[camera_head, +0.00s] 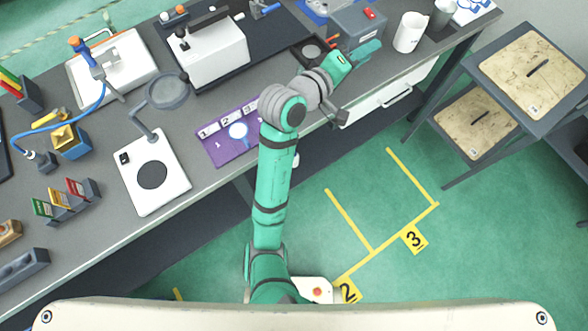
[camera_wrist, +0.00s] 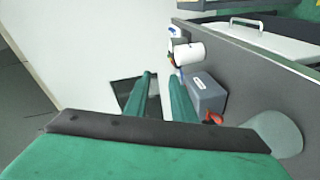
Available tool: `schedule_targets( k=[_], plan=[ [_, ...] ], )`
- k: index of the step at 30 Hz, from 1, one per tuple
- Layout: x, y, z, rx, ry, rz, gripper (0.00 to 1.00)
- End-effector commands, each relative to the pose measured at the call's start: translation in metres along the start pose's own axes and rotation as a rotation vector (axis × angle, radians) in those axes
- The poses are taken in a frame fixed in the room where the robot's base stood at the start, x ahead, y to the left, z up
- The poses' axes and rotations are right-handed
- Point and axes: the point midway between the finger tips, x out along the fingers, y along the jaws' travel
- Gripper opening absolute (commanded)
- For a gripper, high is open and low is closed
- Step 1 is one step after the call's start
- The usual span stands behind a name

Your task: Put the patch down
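I cannot pick out the patch for certain. A pale round spot (camera_head: 238,130) lies on the purple mat (camera_head: 212,152) numbered 1, 2 and 3, left of my arm. A grey disc (camera_head: 312,52) sits in a dark tray beside my wrist. A pale grey-green rounded shape (camera_wrist: 276,134) shows at the lower right of the wrist view.
A grey box (camera_head: 356,32) with a red item on top stands beside my gripper; it also shows in the wrist view (camera_wrist: 205,94). A white mug (camera_head: 410,32) stands to its right. A magnifier lamp (camera_head: 166,90) and white machine (camera_head: 208,50) stand left. A two-level side table (camera_head: 452,75) stands right.

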Motion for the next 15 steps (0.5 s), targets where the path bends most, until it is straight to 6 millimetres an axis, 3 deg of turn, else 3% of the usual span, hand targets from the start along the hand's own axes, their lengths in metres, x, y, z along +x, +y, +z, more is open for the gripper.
schedule_targets(
  k=[8,15],
  plan=[
    [-0.005,-0.029,0.014,-0.028,0.23,0.079,0.23],
    [-0.032,-0.079,0.038,-0.004,0.42,0.022,0.23]
  ],
)
